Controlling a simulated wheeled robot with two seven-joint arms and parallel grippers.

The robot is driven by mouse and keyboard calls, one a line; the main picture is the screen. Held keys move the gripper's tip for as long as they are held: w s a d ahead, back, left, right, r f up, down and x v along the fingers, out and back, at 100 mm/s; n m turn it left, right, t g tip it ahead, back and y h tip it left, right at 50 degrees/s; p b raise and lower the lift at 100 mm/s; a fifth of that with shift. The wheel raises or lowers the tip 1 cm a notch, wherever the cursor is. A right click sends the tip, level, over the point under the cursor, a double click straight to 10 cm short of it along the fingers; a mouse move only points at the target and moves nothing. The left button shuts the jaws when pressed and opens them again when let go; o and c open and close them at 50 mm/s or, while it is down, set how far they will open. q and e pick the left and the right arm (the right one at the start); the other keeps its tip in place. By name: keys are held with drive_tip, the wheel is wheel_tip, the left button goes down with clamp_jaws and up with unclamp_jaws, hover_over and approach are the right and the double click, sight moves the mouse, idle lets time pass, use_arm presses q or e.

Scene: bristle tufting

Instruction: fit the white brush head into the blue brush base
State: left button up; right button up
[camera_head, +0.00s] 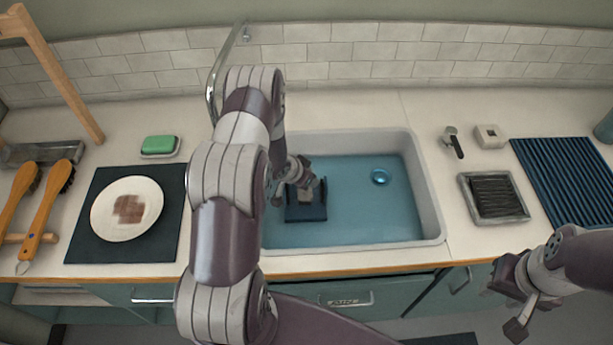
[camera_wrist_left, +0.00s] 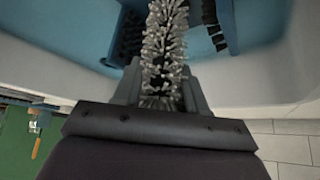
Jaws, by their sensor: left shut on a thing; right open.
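My left gripper (camera_head: 303,186) reaches down into the sink and is shut on the white brush head (camera_head: 305,196), which is small and partly hidden by the fingers. In the left wrist view the brush head (camera_wrist_left: 165,45) shows as a strip of whitish bristles between the fingers (camera_wrist_left: 162,92). The blue brush base (camera_head: 307,213) stands in the sink right at the gripper. In the left wrist view its blue parts with dark bristles (camera_wrist_left: 228,25) show on both sides of the head. I cannot tell whether the head is seated. My right gripper (camera_head: 516,303) is open and empty, in front of the counter.
The sink (camera_head: 432,215) has a raised pale rim and a blue floor with a drain (camera_head: 380,177). A plate (camera_head: 127,208) on a dark mat, a green sponge (camera_head: 159,144) and wooden brushes (camera_head: 45,215) lie left. A tray (camera_head: 470,207) and ribbed mat (camera_head: 570,180) lie right.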

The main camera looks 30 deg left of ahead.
use_arm(q)
drive_tip(key=o, duration=1.2)
drive_tip(key=shift+c, duration=0.2)
drive_tip(key=s+a+r+n+g+y, duration=0.25)
drive_tip(key=s+r+g, duration=0.25)
drive_tip(key=s+r, duration=0.95)
drive_tip(key=s+d+r, duration=0.3)
drive_tip(key=d+r, duration=0.2)
drive_tip(key=d, duration=0.2)
drive_tip(key=s+d+r+h, duration=0.1)
drive_tip(key=s+d+r, duration=0.2)
drive_tip(key=d+r, duration=0.2)
drive_tip(key=shift+s+d, duration=0.2)
drive_tip(key=shift+d, duration=1.05)
